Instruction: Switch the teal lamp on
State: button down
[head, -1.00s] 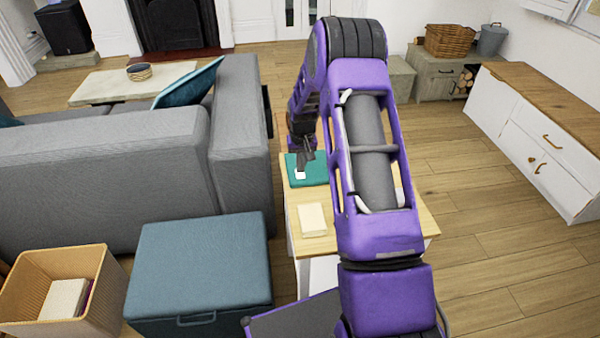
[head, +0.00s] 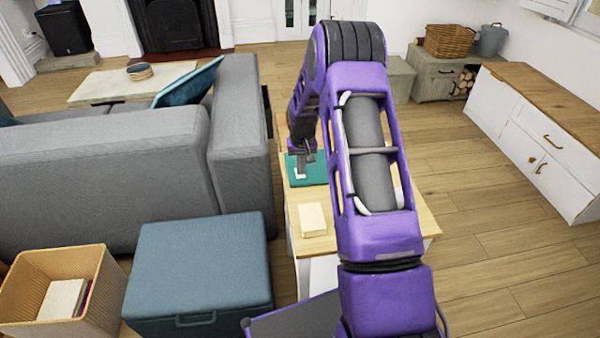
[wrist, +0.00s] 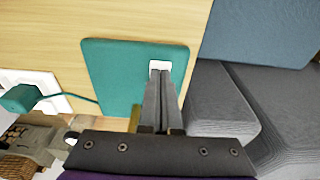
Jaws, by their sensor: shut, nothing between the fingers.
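The teal lamp's flat square base (head: 312,178) lies on a light wooden side table (head: 330,240), and it fills the middle of the wrist view (wrist: 112,75). A small white switch (wrist: 161,65) sits near one edge of the base and shows in the head view as a white patch (head: 299,175). My gripper (wrist: 160,71) is shut and empty, its fingertips at the switch; I cannot tell whether they press it. In the head view, my gripper (head: 303,168) points down at the base. The lamp's shade and any light are not clearly visible.
A pale book (head: 312,219) lies on the near part of the table. The grey sofa (head: 110,180) and blue storage box (head: 200,265) stand left. Floor at right is clear.

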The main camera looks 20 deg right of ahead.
jog(key=shift+f, duration=0.25)
jog(key=shift+r+p, duration=1.75)
jog(key=shift+r, duration=1.8)
